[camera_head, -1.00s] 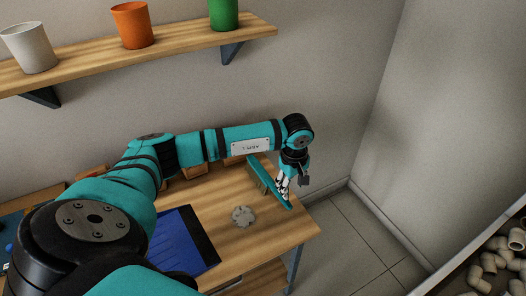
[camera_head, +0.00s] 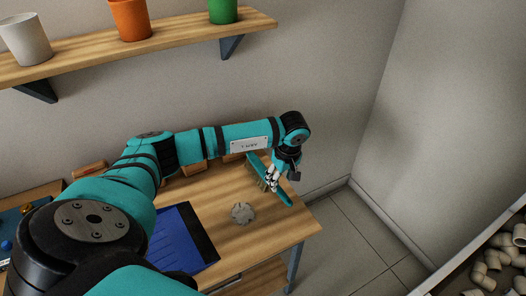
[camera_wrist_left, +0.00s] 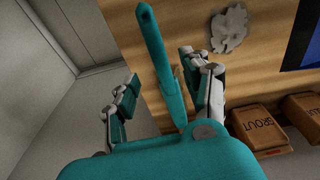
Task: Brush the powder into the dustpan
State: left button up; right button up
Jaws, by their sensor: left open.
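The grey powder (camera_head: 243,213) lies in a small patch on the wooden workbench (camera_head: 225,245). The blue dustpan (camera_head: 172,243), with a black edge strip, lies left of it, partly behind my arm. The teal brush (camera_head: 284,196) is right of the powder, near the bench's right edge. My left gripper (camera_head: 273,178) is at the brush. In the left wrist view its fingers (camera_wrist_left: 163,98) are spread, with the brush (camera_wrist_left: 151,35) between them and a visible gap on the left side. The powder (camera_wrist_left: 229,28) shows beyond the right finger. My right gripper is not in view.
Grout boxes (camera_wrist_left: 262,130) stand along the bench's back edge by the wall. A shelf above holds a white cup (camera_head: 27,40), an orange cup (camera_head: 130,18) and a green cup (camera_head: 222,10). A bin of pipe fittings (camera_head: 485,270) is at lower right. Floor lies beyond the bench's right edge.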

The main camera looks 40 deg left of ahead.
aim_at(279, 188)
pick_arm(q)
jog(key=f+b, duration=0.1)
jog(key=f, duration=0.1)
jog(key=f+b, duration=0.2)
jog(key=a+f+b, duration=0.1)
jog(key=f, duration=0.1)
jog(key=shift+w, duration=0.2)
jog(key=shift+r, duration=0.1)
grip_shut()
jog(key=shift+r, duration=0.1)
notch_tip(279, 188, up, 12)
jog(key=p, duration=0.7)
